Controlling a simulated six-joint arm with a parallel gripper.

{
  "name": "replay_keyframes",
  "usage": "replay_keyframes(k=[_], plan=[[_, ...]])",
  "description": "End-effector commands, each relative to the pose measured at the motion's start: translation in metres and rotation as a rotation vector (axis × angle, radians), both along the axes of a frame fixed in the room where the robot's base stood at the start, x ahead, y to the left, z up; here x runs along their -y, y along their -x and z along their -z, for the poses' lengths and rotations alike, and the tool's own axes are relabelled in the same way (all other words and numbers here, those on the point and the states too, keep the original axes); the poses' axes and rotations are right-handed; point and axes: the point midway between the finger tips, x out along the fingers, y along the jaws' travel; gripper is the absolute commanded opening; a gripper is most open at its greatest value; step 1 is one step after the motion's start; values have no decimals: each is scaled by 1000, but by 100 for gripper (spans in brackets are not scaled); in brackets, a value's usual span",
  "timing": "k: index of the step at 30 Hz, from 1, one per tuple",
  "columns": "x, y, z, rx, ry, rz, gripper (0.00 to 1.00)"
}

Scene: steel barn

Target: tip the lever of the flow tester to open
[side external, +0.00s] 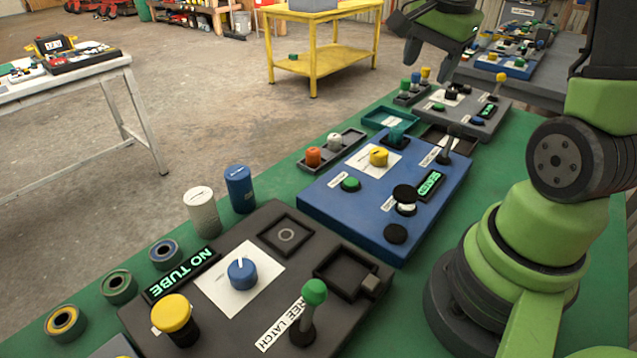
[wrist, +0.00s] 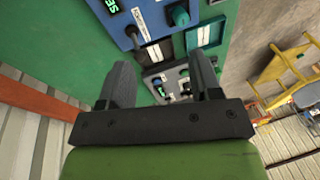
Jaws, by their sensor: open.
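No readable label names the flow tester. The blue panel (side external: 320,203) has a black lever (side external: 446,147) beside a lit green display (side external: 429,185). The near dark panel (side external: 215,345) has a green-knobbed lever (side external: 314,292) by a partly readable "LATCH" label. My gripper (side external: 427,65) hangs above the far end of the bench, near the far panel. In the wrist view my gripper (wrist: 161,72) is open and empty, with the far panel (wrist: 164,82) beyond its fingers.
Blue and white cylinders (side external: 239,189) (side external: 202,211) and several rings stand along the green bench's (side external: 285,185) left edge. Small trays (side external: 332,151) with pegs sit beside the panels. A yellow table (side external: 330,22) and a white table (side external: 70,75) stand apart on the floor.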

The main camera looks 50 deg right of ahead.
Motion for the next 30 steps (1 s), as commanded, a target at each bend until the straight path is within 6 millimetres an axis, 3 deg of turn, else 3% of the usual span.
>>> replay_keyframes(k=[1,6,9,13,18,22,26,30], plan=[[-29,-2,-18,39,27,-132,58],[-111,14,-54,150,100,-554,58],[-150,34,-65,222,147,-793,58],[-185,61,-70,306,195,-1041,58],[-206,82,-70,373,236,-1222,58],[-209,87,-69,385,244,-1261,58],[-208,84,-69,379,241,-1247,58],[-193,66,-72,321,203,-1119,58]])
